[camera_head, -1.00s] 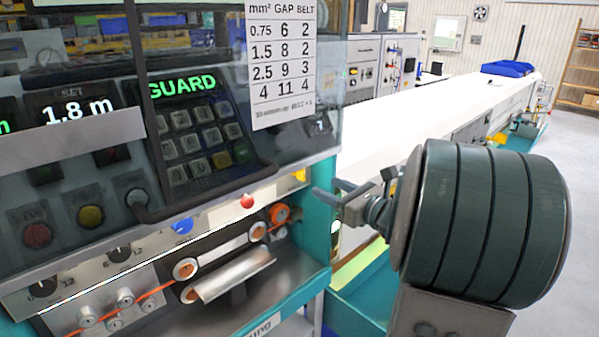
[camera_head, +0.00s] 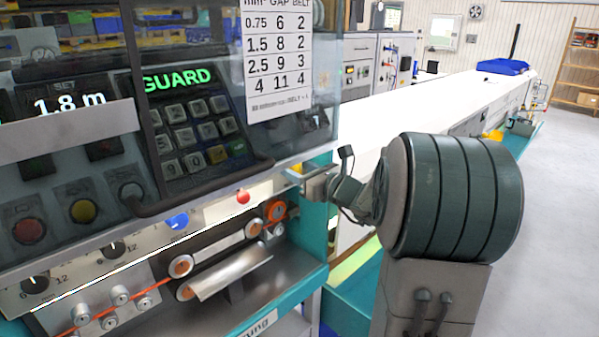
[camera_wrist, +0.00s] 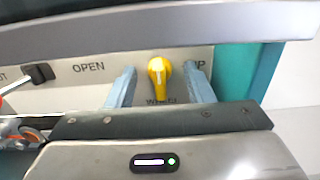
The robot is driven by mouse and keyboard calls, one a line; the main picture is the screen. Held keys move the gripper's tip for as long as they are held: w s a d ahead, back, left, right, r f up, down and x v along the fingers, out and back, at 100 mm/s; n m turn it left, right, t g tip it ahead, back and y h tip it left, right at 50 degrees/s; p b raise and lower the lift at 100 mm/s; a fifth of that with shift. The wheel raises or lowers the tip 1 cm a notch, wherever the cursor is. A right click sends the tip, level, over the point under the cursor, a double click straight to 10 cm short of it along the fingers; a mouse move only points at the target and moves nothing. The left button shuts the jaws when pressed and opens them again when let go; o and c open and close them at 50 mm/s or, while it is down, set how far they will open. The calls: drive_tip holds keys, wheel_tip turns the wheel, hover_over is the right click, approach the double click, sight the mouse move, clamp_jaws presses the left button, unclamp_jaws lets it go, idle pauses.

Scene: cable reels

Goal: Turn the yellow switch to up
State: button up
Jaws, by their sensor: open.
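The yellow switch (camera_wrist: 159,70) sits on a pale panel strip in the wrist view. Its body is rounder at the top and narrower below, with a white mark running roughly vertical. A partly hidden label ending in P is to its right, and another label is below it. My gripper (camera_wrist: 160,82) is open, with one blue-grey finger on each side of the switch and visible gaps between. In the head view my gripper (camera_head: 318,186) is at the right end of the panel strip, and it hides most of the switch there.
A dark bar crosses above the switch in the wrist view. In the head view, a glass guard (camera_head: 230,90) hangs above the strip. A red knob (camera_head: 243,197) and rollers are nearby.

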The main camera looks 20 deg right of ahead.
drive_tip(key=c, duration=0.8)
